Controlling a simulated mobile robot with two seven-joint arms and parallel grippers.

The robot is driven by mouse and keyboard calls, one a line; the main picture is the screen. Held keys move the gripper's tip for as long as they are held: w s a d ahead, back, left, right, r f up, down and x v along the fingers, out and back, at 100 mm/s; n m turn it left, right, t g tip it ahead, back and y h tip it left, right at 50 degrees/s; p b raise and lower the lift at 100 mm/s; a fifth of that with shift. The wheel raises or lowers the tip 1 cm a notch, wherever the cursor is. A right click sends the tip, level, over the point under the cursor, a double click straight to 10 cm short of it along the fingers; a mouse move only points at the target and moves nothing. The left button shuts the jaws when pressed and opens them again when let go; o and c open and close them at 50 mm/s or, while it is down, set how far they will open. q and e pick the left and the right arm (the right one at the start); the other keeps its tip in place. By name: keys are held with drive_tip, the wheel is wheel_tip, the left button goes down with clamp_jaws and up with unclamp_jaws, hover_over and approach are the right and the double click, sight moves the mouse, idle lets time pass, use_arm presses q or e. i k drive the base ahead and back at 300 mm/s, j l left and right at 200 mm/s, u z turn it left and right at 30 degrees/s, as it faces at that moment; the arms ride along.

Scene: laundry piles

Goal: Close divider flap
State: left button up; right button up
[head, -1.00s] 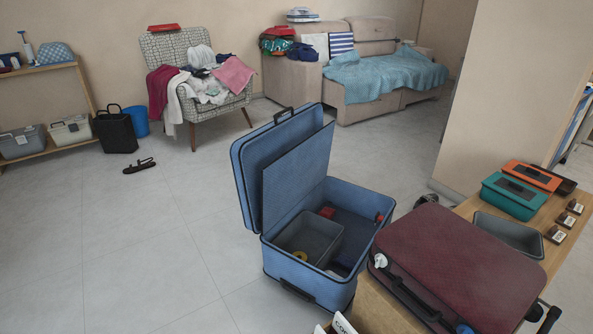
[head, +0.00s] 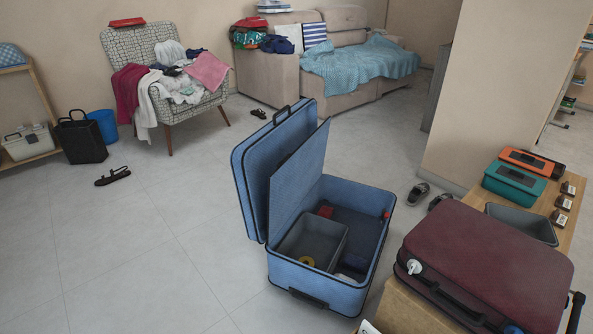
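A blue suitcase (head: 318,290) stands open on the floor in the middle of the head view, its lid (head: 247,165) raised on the left. The divider flap (head: 297,180), a flat blue panel, stands up in front of the lid, tilted and apart from it at the top. Inside the case are a grey bin (head: 325,238) with a yellow ring (head: 307,261) in it, and small red items (head: 325,211). Neither of my grippers shows in the head view.
A laundry-covered chair (head: 165,75) and a sofa (head: 330,60) stand at the back.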

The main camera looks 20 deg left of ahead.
sight(295, 173)
drive_tip(key=i+j, duration=0.1)
drive_tip(key=j, duration=0.35)
drive_tip(key=i+j+z, duration=0.1)
drive_tip(key=j, duration=0.35)
drive_tip(key=i+j, duration=0.15)
drive_tip(key=j, duration=0.3)
drive_tip(key=i+j+z, duration=0.1)
drive_tip(key=j, duration=0.35)
drive_tip(key=i+j, duration=0.25)
drive_tip(key=j, duration=0.15)
drive_tip(key=i+j+z, duration=0.1)
drive_tip(key=i+j, duration=0.2)
drive_tip(key=j, duration=0.15)
drive_tip(key=i+j, duration=0.25)
drive_tip(key=j, duration=0.2)
